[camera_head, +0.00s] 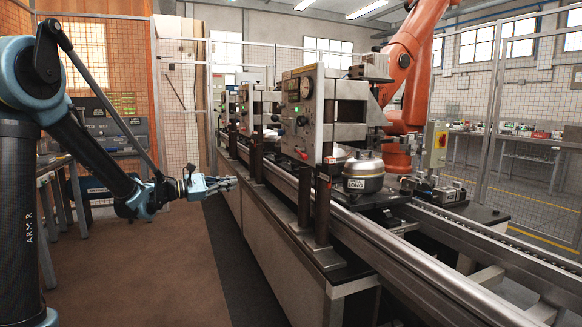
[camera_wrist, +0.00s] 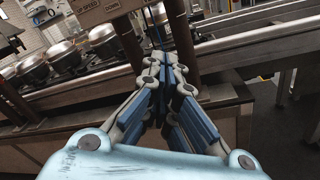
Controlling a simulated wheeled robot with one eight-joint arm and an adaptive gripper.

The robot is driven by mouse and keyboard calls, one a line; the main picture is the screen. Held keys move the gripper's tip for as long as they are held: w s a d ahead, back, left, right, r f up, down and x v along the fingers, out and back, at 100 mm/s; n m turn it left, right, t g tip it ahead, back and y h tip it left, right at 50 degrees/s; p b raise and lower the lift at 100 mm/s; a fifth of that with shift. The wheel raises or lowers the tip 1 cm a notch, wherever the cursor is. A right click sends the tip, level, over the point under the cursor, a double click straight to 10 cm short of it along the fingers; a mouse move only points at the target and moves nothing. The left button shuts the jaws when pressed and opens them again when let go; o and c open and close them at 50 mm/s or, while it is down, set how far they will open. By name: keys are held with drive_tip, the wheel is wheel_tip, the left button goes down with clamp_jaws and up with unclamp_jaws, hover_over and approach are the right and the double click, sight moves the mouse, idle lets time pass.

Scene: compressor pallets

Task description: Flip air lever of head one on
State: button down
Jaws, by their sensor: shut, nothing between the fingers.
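The nearest machine head (camera_head: 303,105) is a grey metal box with a gauge, a green light and small red and dark controls on its front panel. It stands on dark posts over the conveyor line. I cannot make out which control is the air lever.
Dark posts (camera_head: 322,205) and the conveyor rail (camera_head: 385,245) stand right of my gripper. A silver compressor (camera_head: 363,174) sits on the line by the head. Further heads stand behind. An orange robot arm (camera_head: 405,60) is beyond. The brown floor (camera_head: 150,260) is clear.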

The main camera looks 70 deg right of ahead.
sight(301, 154)
drive_tip(key=s+d+r+n+g, duration=0.1)
drive_tip(key=s+d+r+g, duration=0.1)
drive_tip(key=s+d, duration=0.4)
drive_tip(key=s+d+r+n+g, duration=0.1)
drive_tip(key=s+d+r, duration=0.3)
drive_tip(key=s, duration=1)
drive_tip(key=shift+d+g, duration=0.6)
drive_tip(key=shift+d, duration=0.7)
drive_tip(key=shift+r, duration=0.15)
drive_tip(key=shift+n, duration=0.3)
